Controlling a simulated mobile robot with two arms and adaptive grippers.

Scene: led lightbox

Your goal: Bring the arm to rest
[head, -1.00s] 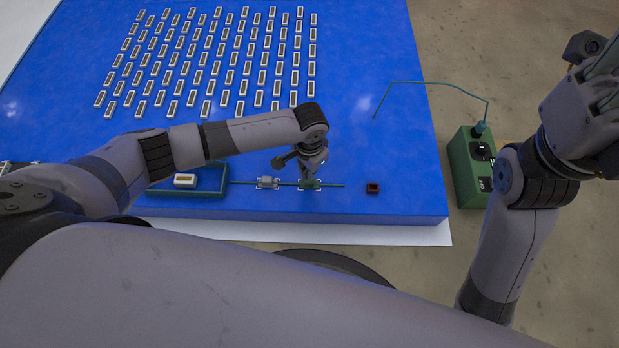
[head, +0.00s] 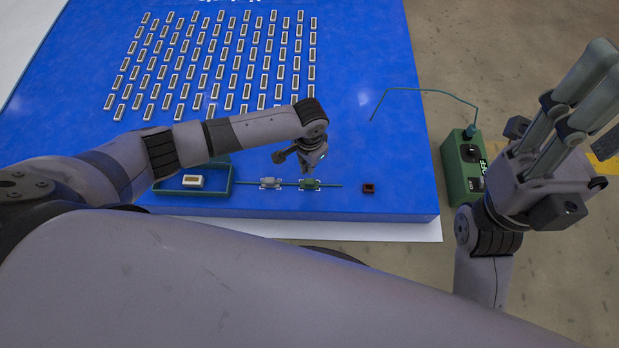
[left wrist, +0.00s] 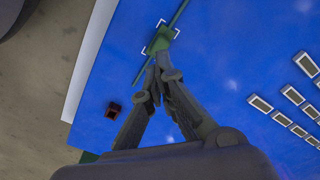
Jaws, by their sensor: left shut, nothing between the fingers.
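My left arm reaches in over the front of the blue board (head: 365,150). Its gripper (head: 308,172) is just above a green connector (head: 311,184) on a thin green rod. In the left wrist view the two fingertips (left wrist: 157,70) meet with nothing between them, close to the green connector (left wrist: 159,40); contact cannot be told. My right gripper (head: 606,66) is raised at the right, off the board, fingers upward, apart and empty.
A green tray (head: 222,193) with a white-framed module (head: 193,181) lies left of a grey connector (head: 270,183). A small dark red block (head: 369,188) is at the right. A green power box (head: 463,166) with a cable stands beside the board. Rows of modules fill the back.

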